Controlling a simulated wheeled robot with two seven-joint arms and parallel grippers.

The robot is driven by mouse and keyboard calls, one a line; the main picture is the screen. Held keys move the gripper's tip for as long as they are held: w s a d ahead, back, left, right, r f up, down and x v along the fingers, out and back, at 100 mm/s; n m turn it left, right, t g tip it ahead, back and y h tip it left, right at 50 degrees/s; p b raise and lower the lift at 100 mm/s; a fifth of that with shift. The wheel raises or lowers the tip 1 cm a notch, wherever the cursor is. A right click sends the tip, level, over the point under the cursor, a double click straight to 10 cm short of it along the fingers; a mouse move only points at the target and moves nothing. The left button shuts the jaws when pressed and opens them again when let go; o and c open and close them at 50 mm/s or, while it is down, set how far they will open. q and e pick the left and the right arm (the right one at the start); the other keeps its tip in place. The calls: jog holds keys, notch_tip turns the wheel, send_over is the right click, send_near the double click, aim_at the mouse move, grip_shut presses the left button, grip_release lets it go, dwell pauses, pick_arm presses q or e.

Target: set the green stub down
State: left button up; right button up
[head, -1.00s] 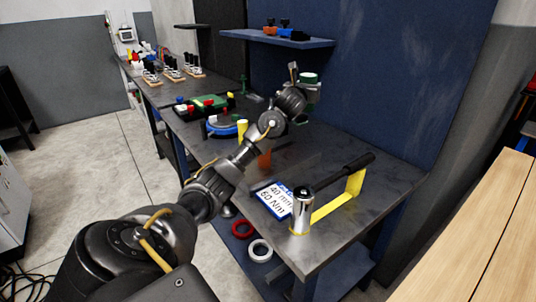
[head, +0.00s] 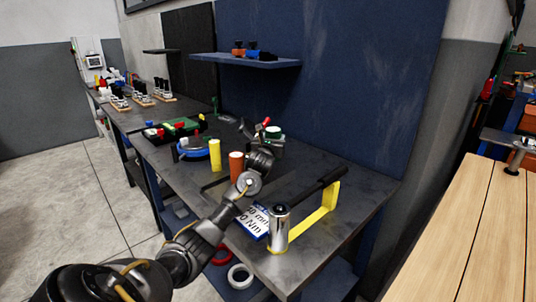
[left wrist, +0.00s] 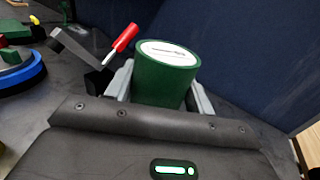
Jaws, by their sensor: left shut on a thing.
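The green stub (head: 274,131) is a short green cylinder with a pale, marked top face. It stands upright in my left gripper (head: 271,140), over the back part of the dark bench. In the left wrist view the stub (left wrist: 165,78) sits between the two grey fingers of the left gripper (left wrist: 161,92), which are shut on its sides. The stub's lower end is hidden by the gripper body, so I cannot tell whether it touches anything below. My right gripper is not in view.
A red-handled clamp (left wrist: 124,40) stands close to the left of the stub. An orange cylinder (head: 236,167), a yellow cylinder (head: 215,155) and a blue round base (head: 194,149) stand further left.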

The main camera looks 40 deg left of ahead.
pick_arm(q)
jog(key=shift+f, duration=0.35)
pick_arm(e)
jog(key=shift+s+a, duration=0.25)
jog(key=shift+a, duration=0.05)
pick_arm(q)
jog(key=shift+f, duration=1.9)
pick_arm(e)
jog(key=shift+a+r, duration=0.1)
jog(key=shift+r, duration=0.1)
pick_arm(q)
jog(key=o, duration=1.5)
jog(key=shift+f, duration=0.1)
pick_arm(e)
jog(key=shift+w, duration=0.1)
pick_arm(q)
jog(key=v, duration=1)
jog(key=shift+s+d+b, duration=0.2)
jog(key=shift+s+b, duration=0.1)
jog(key=shift+s, duration=0.05)
jog(key=shift+s+d, duration=0.3)
jog(key=shift+s, duration=0.3)
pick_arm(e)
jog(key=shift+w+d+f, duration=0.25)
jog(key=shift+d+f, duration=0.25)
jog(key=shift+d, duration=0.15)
